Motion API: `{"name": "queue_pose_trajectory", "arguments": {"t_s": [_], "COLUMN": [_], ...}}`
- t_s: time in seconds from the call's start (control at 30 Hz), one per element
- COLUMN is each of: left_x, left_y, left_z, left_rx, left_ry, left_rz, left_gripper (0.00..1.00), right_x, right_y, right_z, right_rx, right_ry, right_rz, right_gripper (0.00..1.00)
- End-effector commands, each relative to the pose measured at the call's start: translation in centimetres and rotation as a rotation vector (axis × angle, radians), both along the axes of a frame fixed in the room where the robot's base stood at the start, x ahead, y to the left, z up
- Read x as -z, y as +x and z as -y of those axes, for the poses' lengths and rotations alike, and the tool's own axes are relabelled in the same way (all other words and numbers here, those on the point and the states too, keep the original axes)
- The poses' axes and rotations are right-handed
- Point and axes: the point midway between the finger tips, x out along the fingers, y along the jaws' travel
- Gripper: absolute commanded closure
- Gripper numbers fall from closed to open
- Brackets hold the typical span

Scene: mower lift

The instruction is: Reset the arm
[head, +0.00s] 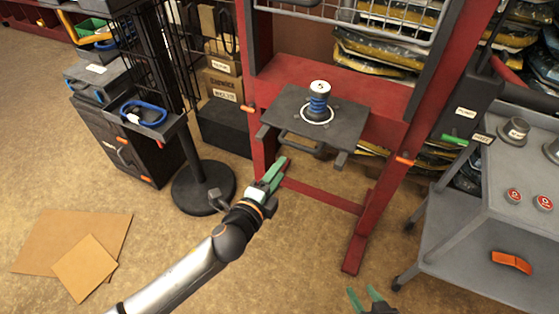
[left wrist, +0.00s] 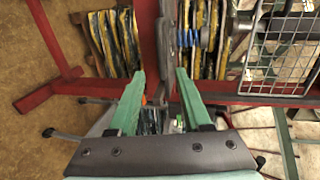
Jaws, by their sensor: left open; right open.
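My left gripper (head: 272,174) is in the middle of the head view, in front of the red lift frame (head: 262,125). It is open and empty, and its arm reaches in from the bottom left. In the left wrist view its two green fingers (left wrist: 160,98) stand apart with nothing between them. My right gripper (head: 366,299) shows only at the bottom edge of the head view. Its green fingers are apart and empty, and the rest of its arm is out of view.
A dark platform (head: 276,104) on the red frame bears a blue-ringed black cylinder (head: 318,101). A black stand with round base (head: 188,199) is at left. A grey cart (head: 470,242) is at right. Cardboard sheets (head: 60,236) lie on the floor. The front floor is mostly clear.

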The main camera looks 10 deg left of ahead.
Motion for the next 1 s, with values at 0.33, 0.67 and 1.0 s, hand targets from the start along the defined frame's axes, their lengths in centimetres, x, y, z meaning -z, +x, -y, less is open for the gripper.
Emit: {"name": "queue_pose_trajectory", "arguments": {"t_s": [0.33,0.67,1.0], "left_x": [1.8,12.7,16.9], "left_y": [-1.3,-12.5,-20.4], "left_z": [-0.6,-6.6,-10.9], "left_rx": [-0.037,-0.469,-0.812], "left_ry": [-0.103,-0.88,-1.3], "left_rz": [-0.087,-0.626,-0.808], "left_gripper": [0.51,0.51,0.51], "right_x": [0.0,0.0,-0.1], "right_y": [0.0,0.1,0.1], "right_z": [0.0,0.0,0.0], "right_rx": [0.0,0.0,-0.001], "right_ry": [0.0,0.0,0.0], "right_rz": [0.001,0.002,0.002], "right_gripper": [0.5,0.5,0.5]}}
